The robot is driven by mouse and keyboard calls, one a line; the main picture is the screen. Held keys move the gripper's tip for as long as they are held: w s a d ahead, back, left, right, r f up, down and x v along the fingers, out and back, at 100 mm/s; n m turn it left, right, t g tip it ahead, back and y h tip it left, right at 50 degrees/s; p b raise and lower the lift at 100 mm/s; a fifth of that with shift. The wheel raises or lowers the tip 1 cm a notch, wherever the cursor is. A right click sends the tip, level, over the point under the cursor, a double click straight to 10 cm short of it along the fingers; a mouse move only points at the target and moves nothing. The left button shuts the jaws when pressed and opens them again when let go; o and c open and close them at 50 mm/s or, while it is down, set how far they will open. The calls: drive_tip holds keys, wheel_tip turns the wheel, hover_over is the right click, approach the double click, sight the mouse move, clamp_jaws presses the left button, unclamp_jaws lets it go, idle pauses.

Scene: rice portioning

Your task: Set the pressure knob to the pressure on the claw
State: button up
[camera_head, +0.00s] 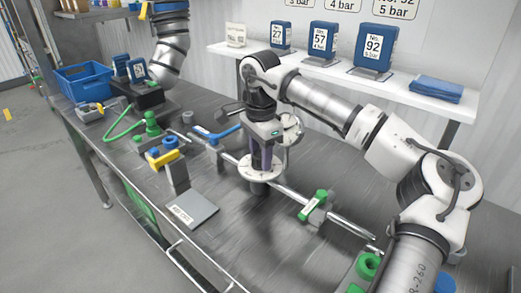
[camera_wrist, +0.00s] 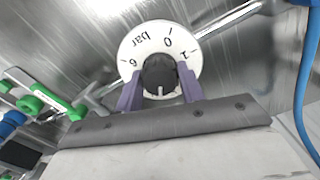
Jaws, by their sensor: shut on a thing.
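My gripper (camera_head: 262,160) points down and is shut on the pressure knob in the middle of the bench. In the wrist view its two purple fingers (camera_wrist: 160,88) hold the sides of the black knob (camera_wrist: 159,70). The knob sits on a white dial (camera_wrist: 150,40), which also shows in the head view (camera_head: 250,174). "bar", 0, 1 and 6 are legible. The knob's white line points to the bottom of the wrist view; the scale there is hidden. I cannot make out the claw or its pressure marking for certain.
Blue numbered blocks 27 (camera_head: 281,35), 57 (camera_head: 323,37) and 92 (camera_head: 374,45) stand on the back shelf under partly cropped bar signs. A green-handled valve (camera_head: 314,206) is on the pipe at right. A yellow-handled part (camera_head: 162,158), a blue-handled valve (camera_head: 217,134) and a blue crate (camera_head: 84,83) are at left.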

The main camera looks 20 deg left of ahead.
sight(260, 154)
drive_tip(key=n+p, duration=0.1)
drive_tip(key=n, duration=0.4)
drive_tip(key=shift+n, duration=0.3)
idle(0.4)
drive_tip(key=o, duration=1)
drive_tip(key=shift+c, duration=0.2)
wheel_tip(260, 154, up, 14)
drive_tip(key=shift+b, duration=0.3)
drive_tip(key=shift+s+f, duration=0.1)
drive_tip(key=shift+f, duration=0.05)
